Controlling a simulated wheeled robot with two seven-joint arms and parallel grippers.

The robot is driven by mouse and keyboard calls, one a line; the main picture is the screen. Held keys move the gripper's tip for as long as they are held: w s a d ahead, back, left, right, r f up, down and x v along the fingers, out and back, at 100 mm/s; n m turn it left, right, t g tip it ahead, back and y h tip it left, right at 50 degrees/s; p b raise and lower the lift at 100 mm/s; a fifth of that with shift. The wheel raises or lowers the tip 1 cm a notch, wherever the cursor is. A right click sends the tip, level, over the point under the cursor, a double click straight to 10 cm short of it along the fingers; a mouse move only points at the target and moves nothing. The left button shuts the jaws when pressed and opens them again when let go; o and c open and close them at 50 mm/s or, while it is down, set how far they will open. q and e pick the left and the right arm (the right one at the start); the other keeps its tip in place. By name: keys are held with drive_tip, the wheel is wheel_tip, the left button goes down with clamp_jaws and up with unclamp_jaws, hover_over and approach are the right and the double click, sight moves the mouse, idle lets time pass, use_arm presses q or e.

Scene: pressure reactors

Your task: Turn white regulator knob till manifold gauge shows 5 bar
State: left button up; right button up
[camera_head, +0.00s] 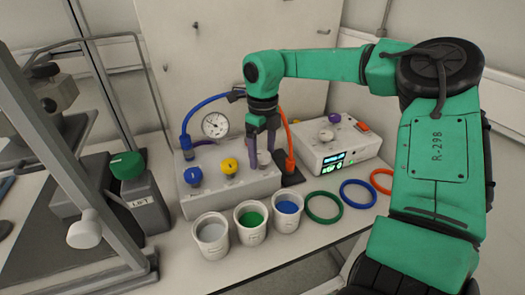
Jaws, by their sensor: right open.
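The grey-white manifold block (240,190) stands on the bench with a blue knob (194,176), a yellow knob (229,166) and a white knob (264,158) on top. The round manifold gauge (215,125) stands upright behind the block; its dial is too small to read. My right gripper (262,149) points down over the white knob, its purple-grey fingers apart on either side of it. I cannot tell whether the fingers touch the knob. My left gripper is not in view.
A white control box (315,154) with a lit display stands right of the manifold. A blue hose (204,104) and an orange hose (288,135) flank my gripper. Coloured rings (323,207) lie right.

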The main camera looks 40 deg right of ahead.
clamp_jaws()
drive_tip(key=shift+m, duration=0.3)
drive_tip(key=m+b, duration=0.1)
drive_tip(key=m, duration=0.3)
drive_tip(key=shift+m+b, duration=0.3)
drive_tip(key=shift+b, duration=0.05)
drive_tip(key=m, duration=0.3)
drive_tip(key=shift+b, duration=0.35)
drive_tip(key=shift+r+m, duration=0.15)
drive_tip(key=shift+m, duration=1.65)
drive_tip(key=shift+b, duration=0.3)
drive_tip(key=shift+w, duration=0.1)
unclamp_jaws()
